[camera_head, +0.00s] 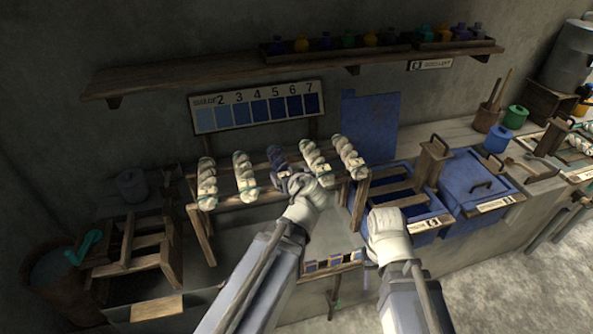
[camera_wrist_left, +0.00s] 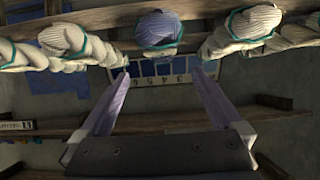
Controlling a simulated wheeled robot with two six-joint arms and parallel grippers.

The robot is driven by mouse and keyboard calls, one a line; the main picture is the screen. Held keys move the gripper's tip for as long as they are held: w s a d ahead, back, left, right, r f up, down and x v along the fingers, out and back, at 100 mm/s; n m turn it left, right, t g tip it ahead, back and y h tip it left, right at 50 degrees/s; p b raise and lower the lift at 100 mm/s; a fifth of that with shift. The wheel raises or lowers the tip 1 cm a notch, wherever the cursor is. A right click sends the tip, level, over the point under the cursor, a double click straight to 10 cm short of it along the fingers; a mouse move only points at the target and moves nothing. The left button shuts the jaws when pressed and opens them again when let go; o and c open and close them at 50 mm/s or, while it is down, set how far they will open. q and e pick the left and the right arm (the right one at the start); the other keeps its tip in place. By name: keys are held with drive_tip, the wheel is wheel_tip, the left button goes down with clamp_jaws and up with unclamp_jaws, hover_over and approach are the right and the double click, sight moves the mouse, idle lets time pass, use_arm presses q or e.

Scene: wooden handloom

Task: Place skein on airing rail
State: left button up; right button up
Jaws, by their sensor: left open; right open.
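The wooden airing rail (camera_head: 232,198) stands against the wall and carries several twisted skeins. A dark blue-violet skein (camera_head: 278,158) hangs in the middle, between white skeins (camera_head: 244,178) and (camera_head: 317,162). My left gripper (camera_head: 299,182) is at the front of the rail, just below and right of the blue-violet skein. In the left wrist view, the open, empty jaws (camera_wrist_left: 159,72) point toward the blue-violet skein (camera_wrist_left: 158,30), which sits beyond the fingertips, with a white skein to either side. My right gripper (camera_head: 388,220) hangs in front of the blue vats; its fingertips are unclear.
Blue dye vats (camera_head: 480,185) stand right of the rail. A wooden frame stool (camera_head: 130,245) and a bucket (camera_head: 60,275) are at left. A shade card (camera_head: 258,108) and a shelf of coloured pots (camera_head: 375,45) are above. A small sample strip (camera_head: 332,262) is below.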

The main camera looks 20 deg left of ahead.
use_arm(q)
drive_tip(key=shift+s+d+f, duration=0.1)
drive_tip(key=shift+s+f, duration=0.1)
drive_tip(key=shift+f, duration=0.1)
drive_tip(key=s+d+f+m+g+h, duration=0.3)
drive_tip(key=s+d+f+m+g, duration=0.2)
drive_tip(key=s+d, duration=0.3)
drive_tip(key=s+d+f+m+g+h, duration=0.2)
drive_tip(key=s+d+f+m+g, duration=0.3)
drive_tip(key=s+d, duration=0.4)
drive_tip(key=shift+s+f+m+h, duration=0.3)
drive_tip(key=shift+s+f+h, duration=0.1)
drive_tip(key=shift+s, duration=0.4)
